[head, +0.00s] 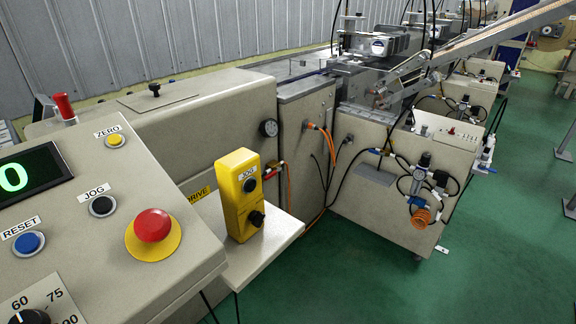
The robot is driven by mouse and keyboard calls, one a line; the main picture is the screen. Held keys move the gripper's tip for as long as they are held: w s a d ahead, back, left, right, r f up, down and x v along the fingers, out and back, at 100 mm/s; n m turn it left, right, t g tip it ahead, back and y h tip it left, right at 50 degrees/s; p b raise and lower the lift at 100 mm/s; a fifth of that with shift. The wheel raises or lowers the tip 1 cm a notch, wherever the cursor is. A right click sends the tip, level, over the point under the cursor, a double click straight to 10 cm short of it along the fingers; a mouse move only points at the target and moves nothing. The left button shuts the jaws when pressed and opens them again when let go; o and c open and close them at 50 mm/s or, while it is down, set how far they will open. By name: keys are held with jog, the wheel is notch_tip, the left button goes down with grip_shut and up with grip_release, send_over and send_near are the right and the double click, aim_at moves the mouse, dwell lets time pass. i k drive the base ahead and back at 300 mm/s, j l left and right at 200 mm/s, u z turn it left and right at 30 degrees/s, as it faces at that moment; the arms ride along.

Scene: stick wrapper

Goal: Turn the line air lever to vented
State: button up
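No lever with a readable air label shows in the head view, so I cannot tell for certain which part is the line air lever. An air unit (421,178) with a regulator, a small gauge and coiled black hoses sits on the front of the beige cabinet at the right. A round orange part (420,217) is at its lower end. A small red and yellow fitting (274,169) is on the machine side near the middle, by an orange hose. Its setting is too small to read. My gripper is out of view.
A sloped control panel (85,215) with a red stop button (152,226) fills the near left. A yellow jog box (241,195) stands on a pale shelf (258,245). Hoses hang by the cabinet (397,200). Green floor (350,285) is clear at the front right.

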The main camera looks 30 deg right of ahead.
aim_at(271, 175)
jog(key=i+l, duration=0.2)
jog(key=l, duration=0.15)
jog(key=i+l, duration=0.2)
jog(key=l, duration=0.2)
jog(key=i+l, duration=0.45)
jog(key=l, duration=0.25)
